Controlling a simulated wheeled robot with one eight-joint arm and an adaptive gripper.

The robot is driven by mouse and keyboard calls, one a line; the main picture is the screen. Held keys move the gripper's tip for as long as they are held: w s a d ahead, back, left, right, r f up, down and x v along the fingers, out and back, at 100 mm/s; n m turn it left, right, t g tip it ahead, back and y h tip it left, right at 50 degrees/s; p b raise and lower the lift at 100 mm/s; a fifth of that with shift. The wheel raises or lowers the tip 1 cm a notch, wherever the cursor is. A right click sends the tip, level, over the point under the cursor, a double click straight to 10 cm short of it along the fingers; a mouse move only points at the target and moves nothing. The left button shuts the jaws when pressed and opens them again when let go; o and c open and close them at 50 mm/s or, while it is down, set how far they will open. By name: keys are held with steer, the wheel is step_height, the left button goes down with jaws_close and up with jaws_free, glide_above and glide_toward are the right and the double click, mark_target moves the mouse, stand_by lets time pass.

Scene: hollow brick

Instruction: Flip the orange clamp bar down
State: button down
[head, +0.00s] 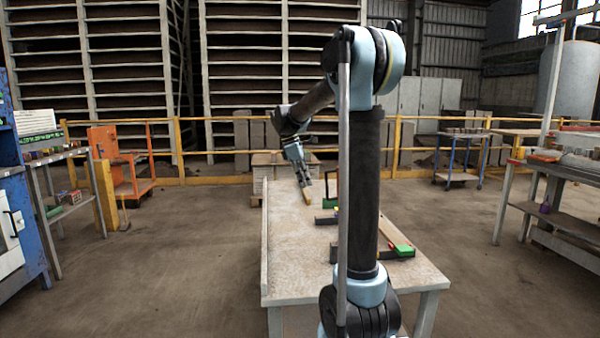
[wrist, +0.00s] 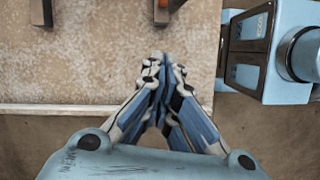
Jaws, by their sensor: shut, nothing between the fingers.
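My gripper (head: 303,183) hangs over the far left part of the worktable (head: 290,250) in the head view. In the wrist view its fingers (wrist: 162,60) are drawn together and empty, over the table near its edge. A small orange-tan bar (head: 307,195) shows just below and right of the gripper in the head view; I cannot tell for sure that it is the clamp bar, or how it is tilted. Two brown block ends, the left one (wrist: 40,12) and the right one with an orange patch (wrist: 162,12), show at the top of the wrist view, apart from the fingers.
A dark fixture with a green block (head: 404,250) and a red bar (head: 391,234) sits at the table's near right. Another dark piece (head: 325,219) lies mid-table. My arm hides part of the table. The table's left near surface is clear.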

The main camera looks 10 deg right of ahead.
steer(key=shift+s+d+f, duration=0.15)
steer(key=shift+s+d, duration=0.05)
steer(key=shift+d, duration=0.85)
steer(key=shift+s+d+f, duration=0.1)
steer(key=shift+s+d, duration=0.1)
steer(key=shift+d, duration=0.85)
